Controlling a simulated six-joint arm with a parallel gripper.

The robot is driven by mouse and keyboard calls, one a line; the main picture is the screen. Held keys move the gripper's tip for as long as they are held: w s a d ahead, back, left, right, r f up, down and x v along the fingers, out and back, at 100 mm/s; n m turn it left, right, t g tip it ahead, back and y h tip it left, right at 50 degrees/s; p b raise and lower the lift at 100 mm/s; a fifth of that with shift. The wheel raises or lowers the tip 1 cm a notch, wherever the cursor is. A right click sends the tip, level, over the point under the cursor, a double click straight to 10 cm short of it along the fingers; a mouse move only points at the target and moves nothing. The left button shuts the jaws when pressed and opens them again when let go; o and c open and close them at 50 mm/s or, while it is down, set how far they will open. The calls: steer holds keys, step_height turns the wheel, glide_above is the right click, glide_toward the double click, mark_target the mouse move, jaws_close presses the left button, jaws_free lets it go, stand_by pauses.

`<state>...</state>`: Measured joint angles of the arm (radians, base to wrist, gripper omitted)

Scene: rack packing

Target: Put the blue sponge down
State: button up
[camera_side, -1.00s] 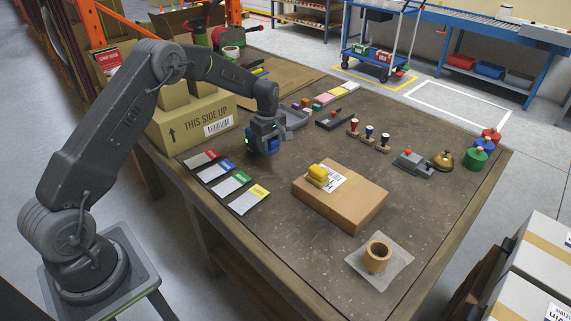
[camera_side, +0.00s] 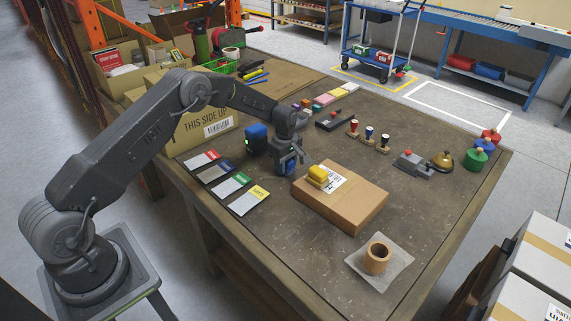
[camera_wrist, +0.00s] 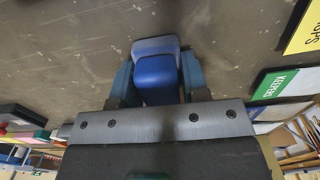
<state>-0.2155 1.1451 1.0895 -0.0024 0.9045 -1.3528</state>
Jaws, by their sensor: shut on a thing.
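The blue sponge (camera_wrist: 157,78) is between the two fingers of my gripper (camera_wrist: 157,88) in the wrist view, with a paler blue-grey band at its far end. In the side view my gripper (camera_side: 288,166) is shut on it, and a small blue part of the sponge (camera_side: 291,167) shows between the fingers. It is left of the cardboard box, over the dark table. I cannot tell whether its underside touches the table.
A cardboard box (camera_side: 347,201) with a yellow block (camera_side: 319,174) on it is close to my gripper's right. A dark blue block (camera_side: 256,138) stands behind left. Label cards (camera_side: 231,185) lie in front left.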

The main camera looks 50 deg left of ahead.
steer(key=shift+f, duration=0.2)
steer(key=o, duration=0.9)
